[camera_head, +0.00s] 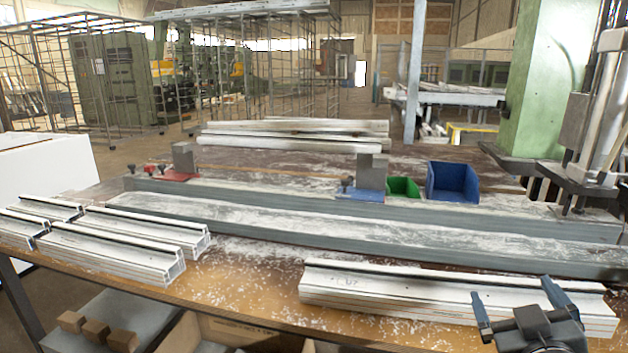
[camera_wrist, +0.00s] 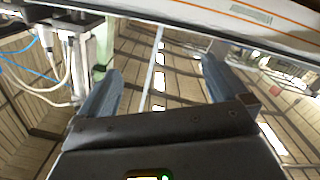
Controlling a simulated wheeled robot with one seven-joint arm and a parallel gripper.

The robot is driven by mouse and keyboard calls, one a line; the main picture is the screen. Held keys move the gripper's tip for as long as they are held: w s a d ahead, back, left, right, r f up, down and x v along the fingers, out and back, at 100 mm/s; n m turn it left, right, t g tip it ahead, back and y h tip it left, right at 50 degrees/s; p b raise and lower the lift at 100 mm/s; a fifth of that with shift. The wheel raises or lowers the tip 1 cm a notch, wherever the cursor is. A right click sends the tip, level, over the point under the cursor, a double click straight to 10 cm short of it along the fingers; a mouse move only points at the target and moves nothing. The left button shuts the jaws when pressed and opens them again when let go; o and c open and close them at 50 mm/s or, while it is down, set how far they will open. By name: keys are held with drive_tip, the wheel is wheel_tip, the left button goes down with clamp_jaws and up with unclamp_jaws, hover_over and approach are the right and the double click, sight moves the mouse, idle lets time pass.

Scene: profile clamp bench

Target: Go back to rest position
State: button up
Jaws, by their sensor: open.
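My gripper (camera_head: 513,291) is at the lower right of the head view, its two blue fingers spread and pointing up in the picture. It overlaps the right part of a white profile (camera_head: 400,290) lying along the front edge of the bench. The wrist view shows the fingers of my gripper (camera_wrist: 162,70) apart with nothing between them. A pale striped edge (camera_wrist: 250,18), which looks like a profile, crosses the top of that view beyond the fingertips. Whether a finger touches the profile cannot be told.
Several white profiles (camera_head: 110,250) lie at the bench's left. A long grey fixture (camera_head: 330,227) with a red clamp (camera_head: 180,177) and a blue clamp (camera_head: 360,194) crosses the middle. Green (camera_head: 403,187) and blue bins (camera_head: 453,182) stand behind. A green column machine (camera_head: 545,80) rises at right.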

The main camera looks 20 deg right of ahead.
drive_tip(key=s+a+f+n+t+y, duration=0.1)
drive_tip(key=s+a+f+n+y, duration=0.35)
drive_tip(key=s+a+f, duration=0.2)
drive_tip(key=s+a+m+y, duration=0.1)
drive_tip(key=s+a+y, duration=0.1)
drive_tip(key=s+a, duration=0.5)
drive_tip(key=s+a+m+y+p, duration=0.1)
drive_tip(key=s+a+y, duration=0.2)
drive_tip(key=s, duration=1)
drive_tip(key=a, duration=0.3)
drive_tip(key=shift+s+a+g, duration=0.3)
drive_tip(key=shift+s+a, duration=0.1)
drive_tip(key=shift+y, duration=0.25)
